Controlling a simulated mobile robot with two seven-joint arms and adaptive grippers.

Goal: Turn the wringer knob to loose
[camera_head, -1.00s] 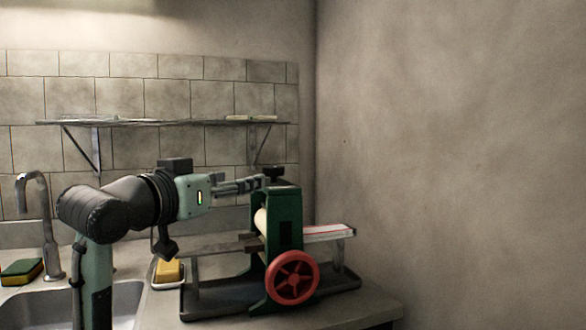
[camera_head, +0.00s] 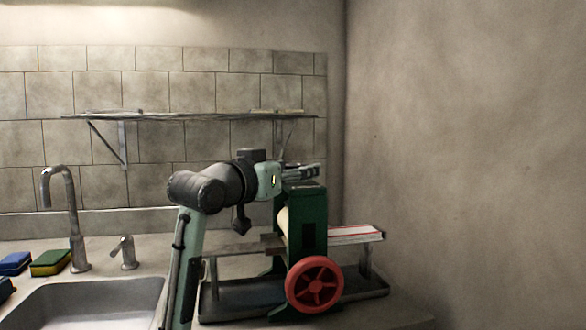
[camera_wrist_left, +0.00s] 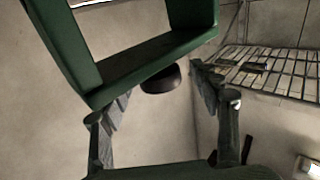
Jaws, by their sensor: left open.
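The wringer (camera_head: 314,225) is a green upright frame with a cream roller (camera_head: 283,222) and a red handwheel (camera_head: 314,284). My left gripper (camera_head: 312,172) is level at the top of the frame, its fingers pointing right. It hides the knob in the head view. In the left wrist view the black knob (camera_wrist_left: 160,80) shows between the open fingers of my left gripper (camera_wrist_left: 158,92), beside the green frame (camera_wrist_left: 150,68). I see a gap on both sides of it; contact is not clear. My right gripper is not in view.
The wringer stands in a dark tray (camera_head: 230,306) on the counter. A white cloth with a red stripe (camera_head: 355,233) lies on its right board. A wire shelf (camera_head: 190,116) hangs behind. The sink (camera_head: 85,305), tap (camera_head: 75,220) and sponges (camera_head: 50,263) are left.

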